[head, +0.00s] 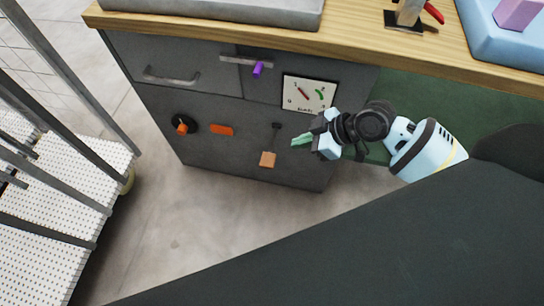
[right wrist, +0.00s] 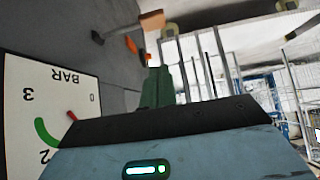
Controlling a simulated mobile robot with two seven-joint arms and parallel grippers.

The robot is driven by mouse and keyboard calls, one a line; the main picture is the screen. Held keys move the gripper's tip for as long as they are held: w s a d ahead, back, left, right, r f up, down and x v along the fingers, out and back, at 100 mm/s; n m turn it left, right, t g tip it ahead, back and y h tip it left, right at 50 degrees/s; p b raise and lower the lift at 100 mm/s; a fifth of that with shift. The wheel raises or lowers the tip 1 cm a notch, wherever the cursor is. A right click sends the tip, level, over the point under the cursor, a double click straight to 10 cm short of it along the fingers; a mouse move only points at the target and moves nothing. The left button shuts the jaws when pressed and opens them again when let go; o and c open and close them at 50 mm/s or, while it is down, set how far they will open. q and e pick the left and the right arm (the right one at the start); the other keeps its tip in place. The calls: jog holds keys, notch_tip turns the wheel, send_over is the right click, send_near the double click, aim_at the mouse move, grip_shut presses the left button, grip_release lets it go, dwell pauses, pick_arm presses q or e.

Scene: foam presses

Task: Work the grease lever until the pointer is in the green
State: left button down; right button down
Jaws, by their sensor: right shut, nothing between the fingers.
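The grease lever, with an orange block handle (head: 268,158) on a dark stem, hangs down on the dark cabinet front. Above it is a white square gauge (head: 291,101) marked BAR, with a red pointer and a green arc; the pointer lies outside the green. My right gripper (head: 302,140) is shut and empty, just right of the lever and apart from the handle. In the right wrist view the green fingers (right wrist: 155,88) are together, the lever handle (right wrist: 152,20) is beyond them, and the gauge (right wrist: 70,80) is partly hidden by the gripper body. My left gripper is not in view.
An orange knob (head: 182,126), an orange oval (head: 222,130) and a purple handle (head: 258,70) are on the cabinet. The wooden worktop (head: 400,50) overhangs above. A white perforated platform (head: 50,235) with rails stands at left. The floor (head: 210,210) before the cabinet is clear.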

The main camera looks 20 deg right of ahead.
jog(key=shift+w+d+r, duration=0.1)
jog(key=shift+w+r, duration=0.15)
jog(key=shift+w, duration=0.05)
jog(key=b, duration=0.2)
send_over(263, 158)
jog(key=s+d, duration=0.2)
notch_tip(263, 158, down, 7)
jog(key=shift+w+d+f, duration=0.15)
notch_tip(263, 158, down, 2)
jog(key=shift+f+b, duration=0.25)
jog(key=shift+b, duration=0.15)
jog(key=shift+f, duration=0.65)
